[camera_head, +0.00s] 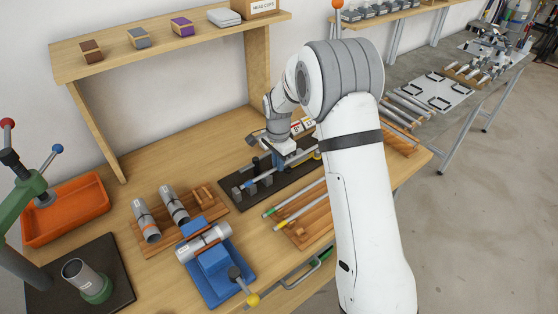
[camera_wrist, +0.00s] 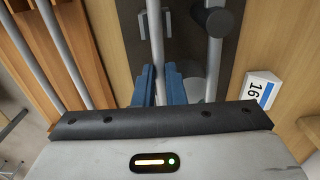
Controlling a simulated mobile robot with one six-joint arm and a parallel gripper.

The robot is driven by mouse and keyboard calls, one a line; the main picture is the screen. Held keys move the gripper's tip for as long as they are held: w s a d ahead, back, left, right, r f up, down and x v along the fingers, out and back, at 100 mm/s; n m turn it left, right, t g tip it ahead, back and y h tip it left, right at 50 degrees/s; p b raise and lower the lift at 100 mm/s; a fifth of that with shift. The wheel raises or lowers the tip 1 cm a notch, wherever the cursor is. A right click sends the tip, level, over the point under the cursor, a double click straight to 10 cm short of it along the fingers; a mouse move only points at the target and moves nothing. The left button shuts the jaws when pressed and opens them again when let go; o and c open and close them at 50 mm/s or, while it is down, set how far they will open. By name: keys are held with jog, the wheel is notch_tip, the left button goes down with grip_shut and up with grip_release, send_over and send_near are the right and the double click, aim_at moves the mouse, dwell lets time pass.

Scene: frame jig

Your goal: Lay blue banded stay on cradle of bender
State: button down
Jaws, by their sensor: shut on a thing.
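The blue banded stay is a thin grey rod; in the head view its blue-marked end (camera_head: 248,184) shows over the bender. In the wrist view the stay (camera_wrist: 156,50) runs lengthwise between the two blue fingers of my gripper (camera_wrist: 158,90), which are shut on it. My gripper (camera_head: 279,160) is over the bender, partly hidden by my arm. The bender has a dark base plate (camera_head: 238,199) with several dark posts. In the wrist view the stay passes between two grey prongs (camera_wrist: 143,22), perhaps the cradle. Whether it rests there, I cannot tell.
A wooden rack (camera_head: 311,239) with green- and yellow-ended rods lies in front of the bender. A blue fixture (camera_head: 233,277) holding a tube stands at front left.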

jog(key=c, duration=1.4)
grip_release()
notch_tip(320, 180, up, 7)
jog(key=shift+w+r+b, duration=0.1)
jog(key=shift+r+b, duration=0.05)
jog(key=shift+b, duration=0.55)
jog(key=s+d+r+n+t, duration=0.1)
jog(key=s+d+r+n, duration=0.25)
jog(key=s+r, duration=0.3)
jog(key=s+d+r+n+t, duration=0.1)
jog(key=s+d+r+n, duration=0.1)
jog(key=s+d+r, duration=0.4)
jog(key=s+d+n, duration=0.2)
jog(key=s, duration=0.7)
jog(key=s+d+f+n+t, duration=0.1)
jog(key=s+d+n, duration=0.1)
jog(key=s, duration=0.8)
jog(key=shift+f+n, duration=0.25)
jog(key=shift+n, duration=0.4)
